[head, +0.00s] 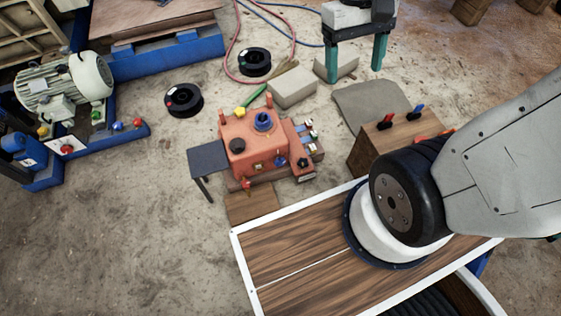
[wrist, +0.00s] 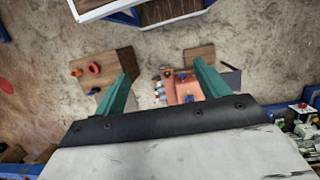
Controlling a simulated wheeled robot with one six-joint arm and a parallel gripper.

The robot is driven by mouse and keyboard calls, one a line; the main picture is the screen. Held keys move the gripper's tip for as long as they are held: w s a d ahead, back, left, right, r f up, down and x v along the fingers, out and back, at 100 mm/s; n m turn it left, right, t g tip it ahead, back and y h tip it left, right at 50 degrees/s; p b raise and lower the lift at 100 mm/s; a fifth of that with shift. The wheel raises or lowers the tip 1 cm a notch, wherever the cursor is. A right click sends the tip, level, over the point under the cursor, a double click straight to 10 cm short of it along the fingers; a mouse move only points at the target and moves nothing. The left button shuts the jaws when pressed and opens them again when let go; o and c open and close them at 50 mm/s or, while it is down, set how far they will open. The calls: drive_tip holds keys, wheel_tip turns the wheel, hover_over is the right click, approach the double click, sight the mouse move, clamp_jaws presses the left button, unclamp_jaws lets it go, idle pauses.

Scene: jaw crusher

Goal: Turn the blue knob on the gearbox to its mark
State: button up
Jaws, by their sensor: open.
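The orange-red gearbox (head: 238,131) stands on the floor in the middle of the head view; it also shows in the wrist view (wrist: 183,86). A round blue part (head: 263,121) sits on its top, and a small dark blue knob (head: 281,160) is on its near face. I cannot make out the mark. A blue spot shows on the gearbox in the wrist view (wrist: 189,99). My gripper (head: 355,74), with two teal fingers, is open and empty, above the floor behind and right of the gearbox; the fingers also show in the wrist view (wrist: 162,72).
A wooden box (head: 375,150) with red and blue handles stands right of the gearbox. A small dark table (head: 209,158) is at its left. Pale blocks (head: 293,87) and black spools (head: 184,100) lie behind. A motor (head: 62,85) stands far left. My deck is in front.

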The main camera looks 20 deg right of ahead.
drive_tip(key=w+d+f+g+h, duration=0.1)
drive_tip(key=w+d+f, duration=0.2)
drive_tip(key=w+f, duration=0.4)
drive_tip(key=w+d+f+g, duration=0.1)
drive_tip(key=w+d+f, duration=0.1)
drive_tip(key=w+f, duration=0.5)
drive_tip(key=t+y, duration=0.5)
drive_tip(key=t, duration=0.5)
approach(283, 160)
drive_tip(key=shift+m, duration=0.4)
drive_tip(key=x, duration=0.4)
drive_tip(key=shift+w+f, duration=0.3)
drive_tip(key=shift+f, duration=0.05)
drive_tip(key=shift+w+a+f+y, duration=0.1)
drive_tip(key=shift+w+f+y, duration=0.1)
drive_tip(key=shift+y, duration=0.1)
drive_tip(key=x, duration=0.7)
drive_tip(key=shift+s+f, duration=0.1)
drive_tip(key=shift+f, duration=0.05)
